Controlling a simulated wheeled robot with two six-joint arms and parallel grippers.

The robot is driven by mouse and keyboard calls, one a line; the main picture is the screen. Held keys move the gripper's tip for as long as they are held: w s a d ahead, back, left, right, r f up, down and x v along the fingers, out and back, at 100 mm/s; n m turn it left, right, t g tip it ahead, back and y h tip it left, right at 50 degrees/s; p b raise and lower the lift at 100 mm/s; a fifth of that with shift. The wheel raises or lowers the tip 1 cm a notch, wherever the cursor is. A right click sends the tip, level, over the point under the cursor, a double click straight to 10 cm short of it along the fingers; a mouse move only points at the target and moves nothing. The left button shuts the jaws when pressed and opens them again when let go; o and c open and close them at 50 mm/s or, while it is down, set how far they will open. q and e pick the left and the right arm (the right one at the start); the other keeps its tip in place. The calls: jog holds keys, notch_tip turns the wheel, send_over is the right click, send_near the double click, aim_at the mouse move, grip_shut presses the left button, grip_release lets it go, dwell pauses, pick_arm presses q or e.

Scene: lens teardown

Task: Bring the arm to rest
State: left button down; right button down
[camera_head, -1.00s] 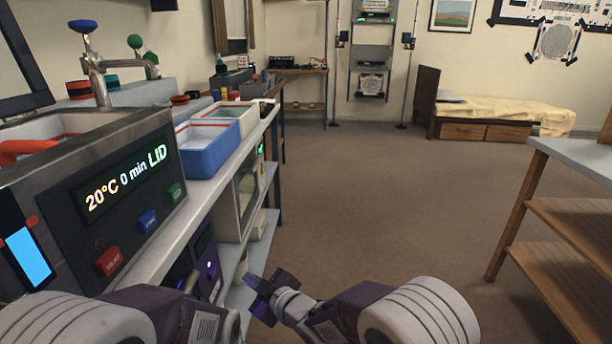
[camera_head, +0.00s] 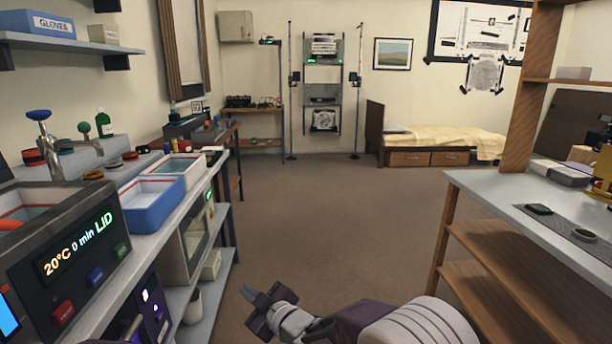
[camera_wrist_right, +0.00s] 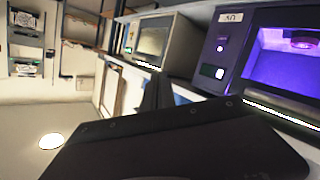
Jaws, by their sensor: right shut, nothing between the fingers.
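My right gripper (camera_head: 262,292) is shut and empty, low in the middle of the head view, over the open floor just right of the left counter. Its arm comes in from the bottom right. In the right wrist view, its dark fingers (camera_wrist_right: 154,92) stand together with nothing between them, with lab equipment behind them. My left gripper is not in view.
The left counter holds a control unit (camera_head: 82,245), a blue tray (camera_head: 150,205) and a sink tap; shelves sit below. A grey-topped workbench (camera_head: 490,194) stands at right. Carpeted floor (camera_head: 320,215) between them is clear. A bed (camera_head: 440,145) stands far back.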

jog(key=w+d+r+m+t+h+p, duration=0.1)
jog(key=d+r+m+h+p, duration=0.2)
jog(key=d+r+p, duration=0.8)
jog(key=w+d+r+m+h+p, duration=0.1)
jog(key=d+r+m+h+p, duration=0.1)
jog(key=d+r+p, duration=0.75)
jog(key=s+d+r+m+g+h+p, duration=0.45)
jog(key=s+d+r+m+p, duration=0.2)
jog(key=s+d+p, duration=0.55)
jog(key=s+f+m+g, duration=0.1)
jog(key=s+f+g, duration=0.2)
jog(key=s, duration=0.4)
jog(key=s+a+f+m+g, duration=0.1)
jog(key=s+f+m+g, duration=0.1)
jog(key=s, duration=0.5)
jog(key=shift+s+f+g, duration=0.2)
jog(key=shift+f+g, duration=0.65)
